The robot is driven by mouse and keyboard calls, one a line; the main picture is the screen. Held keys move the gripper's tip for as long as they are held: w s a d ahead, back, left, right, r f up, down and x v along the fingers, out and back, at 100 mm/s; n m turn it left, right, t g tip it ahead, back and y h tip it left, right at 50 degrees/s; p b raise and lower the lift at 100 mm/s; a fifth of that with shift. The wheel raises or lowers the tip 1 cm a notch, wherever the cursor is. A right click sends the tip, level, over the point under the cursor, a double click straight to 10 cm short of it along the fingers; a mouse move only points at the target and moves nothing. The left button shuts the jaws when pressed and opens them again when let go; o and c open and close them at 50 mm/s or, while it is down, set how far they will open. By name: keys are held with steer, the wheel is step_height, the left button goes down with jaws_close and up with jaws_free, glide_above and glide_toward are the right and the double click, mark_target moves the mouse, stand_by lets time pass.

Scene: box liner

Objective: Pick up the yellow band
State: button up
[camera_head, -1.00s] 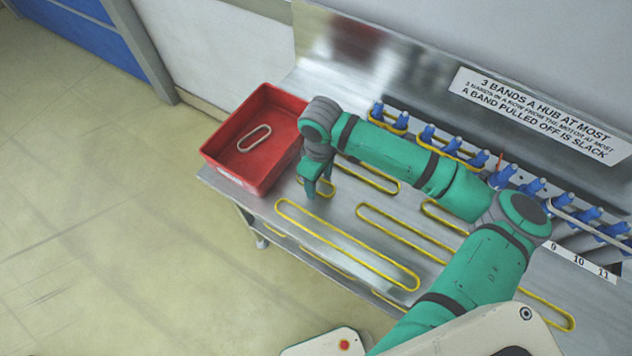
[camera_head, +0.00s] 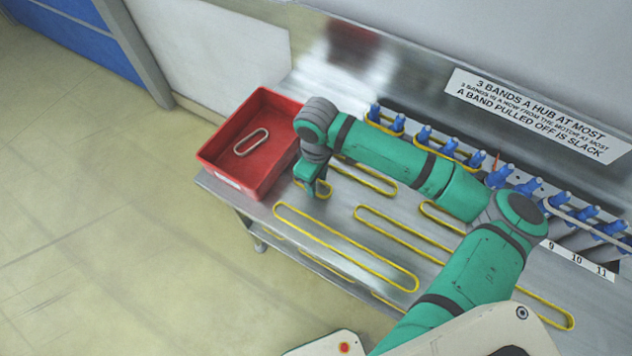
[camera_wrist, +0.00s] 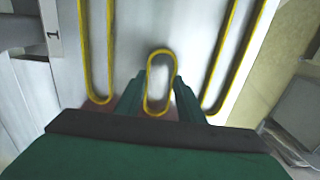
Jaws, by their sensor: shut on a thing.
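Several yellow bands lie flat on the steel table. My gripper (camera_head: 314,184) points down over a short yellow band (camera_head: 328,191) near the red bin. In the wrist view this short band (camera_wrist: 149,88) sits between the two green fingers of my gripper (camera_wrist: 160,88), which are shut on it. The band appears at table level, though its exact height is hard to tell. Longer yellow bands lie on both sides of it, one at the left (camera_wrist: 83,60) and one at the right (camera_wrist: 215,70) in the wrist view.
A red bin (camera_head: 207,160) with a pale band (camera_head: 251,142) in it stands at the table's left end. A row of blue hubs (camera_head: 424,134), some carrying yellow bands, runs along the back below a sign (camera_head: 540,110). The table's front edge is close.

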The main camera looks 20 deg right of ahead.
steer(key=s+a+r, duration=0.3)
steer(key=s+r, duration=0.3)
steer(key=s+a+r, duration=0.3)
steer(key=s+r, duration=0.3)
steer(key=s, duration=0.1)
steer(key=shift+w+d, duration=0.1)
steer(key=shift+w, duration=0.05)
